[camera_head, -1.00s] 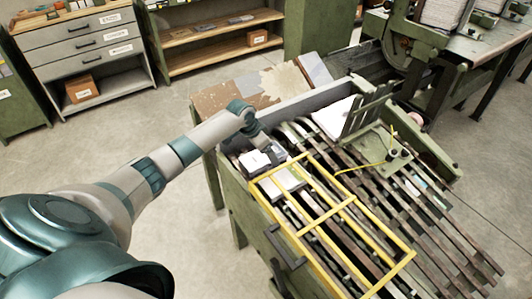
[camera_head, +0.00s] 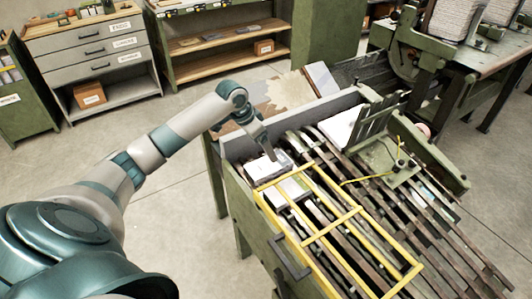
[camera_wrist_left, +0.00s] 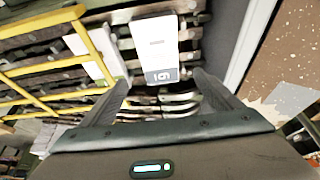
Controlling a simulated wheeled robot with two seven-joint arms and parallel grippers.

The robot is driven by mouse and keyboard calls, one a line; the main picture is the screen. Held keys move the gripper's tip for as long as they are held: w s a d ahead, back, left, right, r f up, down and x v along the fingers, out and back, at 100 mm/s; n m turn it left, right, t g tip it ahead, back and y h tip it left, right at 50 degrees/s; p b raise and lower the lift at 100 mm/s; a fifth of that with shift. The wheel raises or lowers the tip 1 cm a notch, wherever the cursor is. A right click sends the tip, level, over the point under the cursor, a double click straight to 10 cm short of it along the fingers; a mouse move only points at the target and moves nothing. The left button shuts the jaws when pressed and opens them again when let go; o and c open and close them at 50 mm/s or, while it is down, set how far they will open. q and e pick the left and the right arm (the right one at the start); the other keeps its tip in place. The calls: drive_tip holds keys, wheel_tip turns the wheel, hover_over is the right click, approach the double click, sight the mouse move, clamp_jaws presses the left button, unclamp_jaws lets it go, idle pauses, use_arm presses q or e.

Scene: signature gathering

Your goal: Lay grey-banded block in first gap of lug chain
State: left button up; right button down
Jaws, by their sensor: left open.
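A white block with a grey band (camera_wrist_left: 157,45) lies on the dark rails of the lug chain (camera_head: 455,232) in the left wrist view. The band, marked with dark print, is at its near end. The block also shows in the head view (camera_head: 264,168) below my left gripper (camera_head: 274,152). That gripper is open, its two fingers (camera_wrist_left: 160,82) apart on either side of the block's banded end, holding nothing. I cannot tell the height between fingertips and block. A second white block (camera_head: 289,189) lies beside it, partly under the yellow frame. My right gripper is not in view.
The yellow guard frame (camera_head: 308,239) covers the near part of the rails. A grey side wall (camera_wrist_left: 246,45) runs close to the gripper's right in the wrist view. A green bracket with upright fingers (camera_head: 378,122) and white sheets stands farther right.

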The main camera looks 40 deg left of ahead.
use_arm(q)
drive_tip(key=shift+s+a+r, duration=0.1)
drive_tip(key=shift+s+r, duration=0.15)
drive_tip(key=shift+r, duration=0.45)
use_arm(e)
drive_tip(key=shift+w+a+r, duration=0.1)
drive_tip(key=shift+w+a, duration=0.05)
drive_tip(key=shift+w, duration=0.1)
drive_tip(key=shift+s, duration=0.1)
use_arm(q)
drive_tip(key=shift+f, duration=0.1)
